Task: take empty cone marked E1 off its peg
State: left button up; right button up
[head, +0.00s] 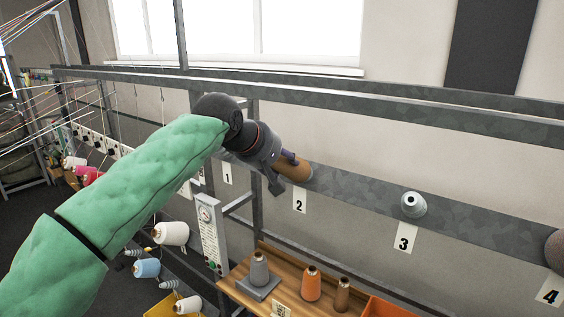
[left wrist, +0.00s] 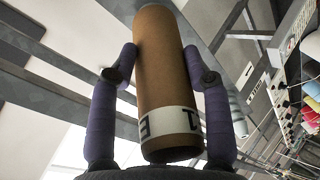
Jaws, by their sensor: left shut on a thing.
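The empty cone E1 (left wrist: 160,70) is a bare brown cardboard cone with a white band; the marking on the band is partly visible in the left wrist view. In the head view the cone (head: 294,168) points out from the grey rail just above the label 2 (head: 299,200). My left gripper (head: 285,160) is shut on the cone, with its purple fingers on either side of it in the left wrist view (left wrist: 165,78). The peg is hidden, and I cannot tell whether the cone is still on it. My right gripper is not in view.
The grey rail (head: 360,192) carries a pale grey cone (head: 413,205) above label 3 (head: 404,238) and a dark cone (head: 555,250) above label 4. Below is a wooden shelf (head: 233,290) with a grey cone (head: 259,268), an orange cone (head: 311,284) and a brown cone (head: 342,294).

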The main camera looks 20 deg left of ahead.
pick_arm(q)
jog(key=v, duration=1.2)
jog(key=shift+a+f, duration=0.15)
jog(key=shift+a, duration=0.3)
dwell(0.9)
